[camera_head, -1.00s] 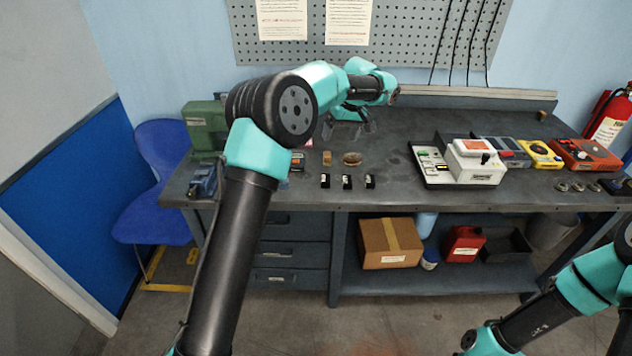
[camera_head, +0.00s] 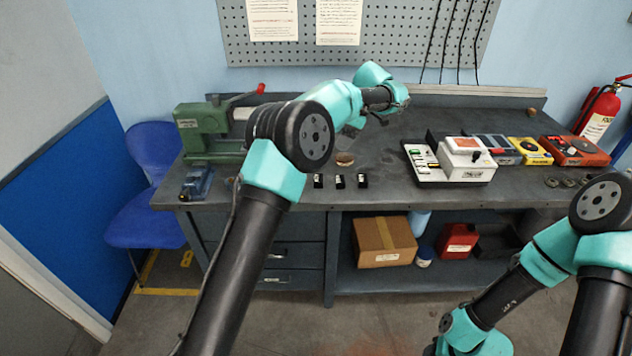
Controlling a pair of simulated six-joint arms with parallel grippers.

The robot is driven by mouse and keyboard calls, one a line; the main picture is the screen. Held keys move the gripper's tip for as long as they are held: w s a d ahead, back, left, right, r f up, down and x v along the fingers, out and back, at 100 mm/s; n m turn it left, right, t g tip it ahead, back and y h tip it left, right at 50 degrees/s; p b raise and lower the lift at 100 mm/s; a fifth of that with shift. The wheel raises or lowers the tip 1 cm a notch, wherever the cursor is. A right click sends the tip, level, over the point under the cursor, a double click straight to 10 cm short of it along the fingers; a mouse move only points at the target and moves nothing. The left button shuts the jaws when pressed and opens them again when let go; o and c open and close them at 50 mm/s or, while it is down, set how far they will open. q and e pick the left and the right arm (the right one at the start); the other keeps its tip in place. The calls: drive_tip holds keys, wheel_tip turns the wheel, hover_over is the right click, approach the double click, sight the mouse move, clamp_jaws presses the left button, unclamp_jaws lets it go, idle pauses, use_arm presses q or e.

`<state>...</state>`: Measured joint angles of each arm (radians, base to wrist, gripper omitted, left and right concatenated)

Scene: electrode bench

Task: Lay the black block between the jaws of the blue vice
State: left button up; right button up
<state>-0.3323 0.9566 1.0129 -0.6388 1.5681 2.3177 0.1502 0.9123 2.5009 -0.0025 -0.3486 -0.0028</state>
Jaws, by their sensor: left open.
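The blue vice (camera_head: 196,183) stands at the bench's front left corner; its jaws are too small to make out. Three small dark blocks with pale marks stand in a row near the front edge: a left one (camera_head: 318,181), a middle one (camera_head: 340,182) and a right one (camera_head: 363,181). I cannot tell which one is the black block. My left gripper (camera_head: 366,128) is open above the bench, behind the row and well to the right of the vice. Its fingers are partly hidden by my arm. My right arm comes in at the lower right, its gripper out of view.
A green machine (camera_head: 203,128) with a red-knobbed lever stands behind the vice. A round brown item (camera_head: 344,159) lies behind the blocks. A white device (camera_head: 467,160), a yellow meter (camera_head: 530,151) and a red case (camera_head: 573,150) stand to the right. The bench's back middle is fairly clear.

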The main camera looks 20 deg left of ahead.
use_arm(q)
hover_over(319, 178)
drive_tip(key=d, duration=0.2)
drive_tip(key=f, duration=1.1)
drive_tip(key=shift+w+f, duration=0.2)
drive_tip(key=shift+w, duration=0.15)
drive_tip(key=shift+x, duration=2.6)
drive_tip(key=shift+c, duration=0.2)
drive_tip(key=c, duration=1.2)
drive_tip(key=shift+r, duration=0.15)
